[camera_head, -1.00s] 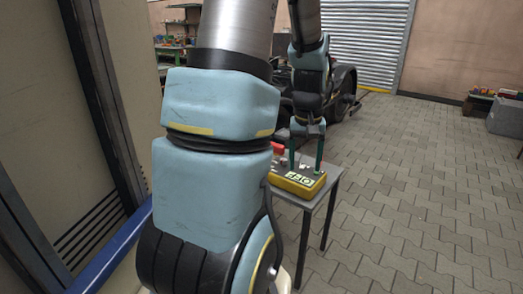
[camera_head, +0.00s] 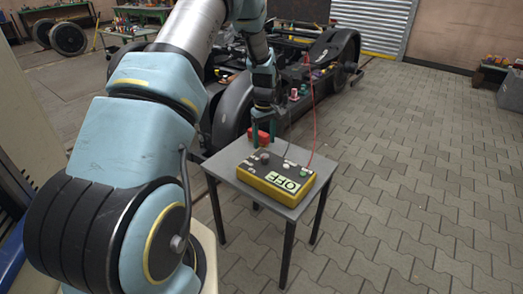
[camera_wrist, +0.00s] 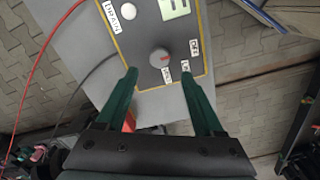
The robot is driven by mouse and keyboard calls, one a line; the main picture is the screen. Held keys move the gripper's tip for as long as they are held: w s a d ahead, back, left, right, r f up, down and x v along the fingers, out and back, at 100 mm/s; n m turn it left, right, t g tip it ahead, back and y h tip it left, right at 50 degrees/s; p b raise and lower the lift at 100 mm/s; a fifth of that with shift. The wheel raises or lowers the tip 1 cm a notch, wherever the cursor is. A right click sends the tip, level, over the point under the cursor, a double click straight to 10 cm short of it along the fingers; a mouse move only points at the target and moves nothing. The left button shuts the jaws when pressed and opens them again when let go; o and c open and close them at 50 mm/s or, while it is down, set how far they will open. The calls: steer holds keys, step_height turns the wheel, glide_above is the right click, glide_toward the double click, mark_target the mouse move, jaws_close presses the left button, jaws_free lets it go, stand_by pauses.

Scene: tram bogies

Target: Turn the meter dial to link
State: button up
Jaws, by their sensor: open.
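The meter (camera_head: 277,178) is a dark box with yellow edges on a small grey table, and its display (camera_head: 283,181) reads OFF. Its round grey dial (camera_wrist: 160,57) has a red pointer mark, which points right in the wrist view. Small white labels (camera_wrist: 194,45) sit beside the dial, too small to read surely. My gripper (camera_wrist: 160,72) is open and empty, its two green fingers apart with tips near the meter's edge, one on each side below the dial in that view. In the head view my gripper (camera_head: 260,139) is over the meter's back left; contact cannot be told.
The grey table (camera_head: 229,163) has thin dark legs. A red object (camera_head: 258,137) is behind the meter. A red cable (camera_head: 313,112) and a dark cable (camera_wrist: 88,82) run from the meter. A black bogie (camera_head: 230,106) stands behind; paved floor at right is clear.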

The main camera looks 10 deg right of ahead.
mark_target(265, 156)
step_height(265, 156, down, 6)
steer(key=shift+d+f+p, duration=0.1)
steer(key=shift+f+p, duration=0.05)
steer(key=shift+p, duration=0.4)
steer(key=shift+s, duration=0.1)
jaws_close()
